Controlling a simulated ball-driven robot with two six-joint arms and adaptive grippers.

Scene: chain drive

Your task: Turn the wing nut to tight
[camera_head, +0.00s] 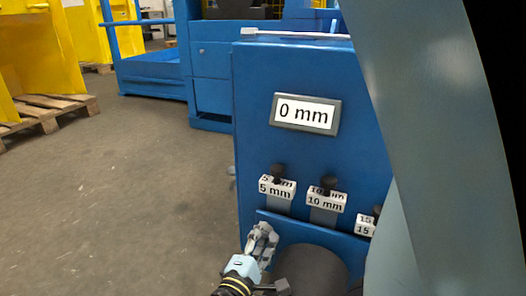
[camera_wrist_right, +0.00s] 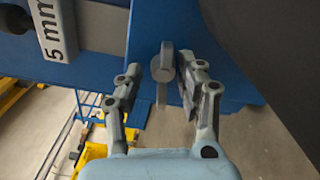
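The wing nut (camera_wrist_right: 162,66) is a small grey piece with a rounded head and a thin flat wing, on the blue panel. My right gripper (camera_wrist_right: 162,72) has a finger on each side of it in the wrist view. The fingers are apart, with gaps visible beside the nut. In the head view my right gripper (camera_head: 262,240) is at the lower left edge of the blue cabinet (camera_head: 300,165), and the nut cannot be made out there. My left gripper is not in view.
A sign reading 0 mm (camera_head: 305,114) is on the cabinet. Below it hang white blocks marked 5 mm (camera_head: 275,189), 10 mm (camera_head: 325,202) and 15 mm (camera_head: 366,226). A dark cylinder (camera_head: 312,272) is right of my gripper. Open floor (camera_head: 130,200) lies left.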

